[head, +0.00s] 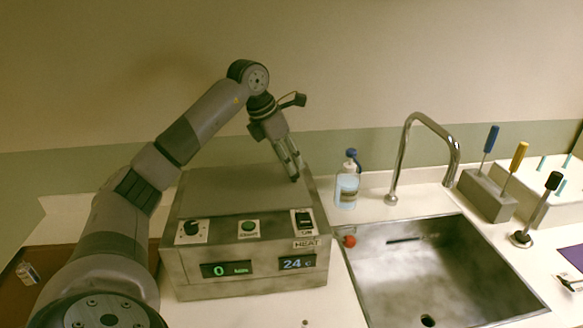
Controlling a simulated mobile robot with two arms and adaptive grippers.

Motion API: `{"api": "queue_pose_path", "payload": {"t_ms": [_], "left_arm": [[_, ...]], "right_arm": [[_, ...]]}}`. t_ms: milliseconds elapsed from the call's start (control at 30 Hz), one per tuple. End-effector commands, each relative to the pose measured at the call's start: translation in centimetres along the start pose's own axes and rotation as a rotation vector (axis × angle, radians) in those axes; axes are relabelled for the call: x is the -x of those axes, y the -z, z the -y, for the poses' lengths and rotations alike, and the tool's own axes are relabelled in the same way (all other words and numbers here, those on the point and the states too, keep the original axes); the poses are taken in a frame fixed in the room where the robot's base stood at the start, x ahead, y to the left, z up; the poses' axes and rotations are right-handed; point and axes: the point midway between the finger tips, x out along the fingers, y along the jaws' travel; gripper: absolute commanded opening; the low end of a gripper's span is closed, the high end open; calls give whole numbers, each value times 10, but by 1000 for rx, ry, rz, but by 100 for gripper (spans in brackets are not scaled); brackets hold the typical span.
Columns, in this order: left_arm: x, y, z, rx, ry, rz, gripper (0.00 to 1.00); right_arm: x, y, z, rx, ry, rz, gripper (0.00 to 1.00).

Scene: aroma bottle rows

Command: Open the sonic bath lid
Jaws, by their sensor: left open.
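The sonic bath (182,268) is a grey metal box with a knob, a green button, a switch marked HEAT and two displays on its front. Its lid (215,190) is a flat grey panel lying shut across the top. My left gripper (294,176) is open and empty, pointing down at the right part of the lid. Its fingers hide a bit of the lid there, and I cannot tell whether they touch it. No lid handle can be made out. My right gripper is not in view.
A steel sink (435,268) with a tall tap (403,150) lies right of the bath. A clear bottle with a blue top (347,187) stands behind it. A grey block (487,198) holds screwdriver-like tools at the right. A wall closes off the back.

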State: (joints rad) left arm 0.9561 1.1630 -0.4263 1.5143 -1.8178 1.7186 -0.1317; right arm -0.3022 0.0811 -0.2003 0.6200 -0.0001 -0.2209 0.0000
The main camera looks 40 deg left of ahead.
Motion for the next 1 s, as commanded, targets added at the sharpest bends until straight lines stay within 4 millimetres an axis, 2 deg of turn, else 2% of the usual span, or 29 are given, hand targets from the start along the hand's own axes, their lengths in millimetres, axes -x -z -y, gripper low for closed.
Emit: {"api": "queue_pose_path", "payload": {"t_ms": [33,200,367,600,1000], "left_arm": [[-9,1,1,0,2,-4,44],[-29,0,0,0,1,-1,44],[-37,0,0,0,0,0,44],[-38,0,0,0,0,0,44],[-37,0,0,0,1,0,18]], "right_arm": [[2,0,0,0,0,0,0],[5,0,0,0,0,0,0],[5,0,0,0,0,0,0],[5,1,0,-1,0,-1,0],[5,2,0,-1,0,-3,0]]}}
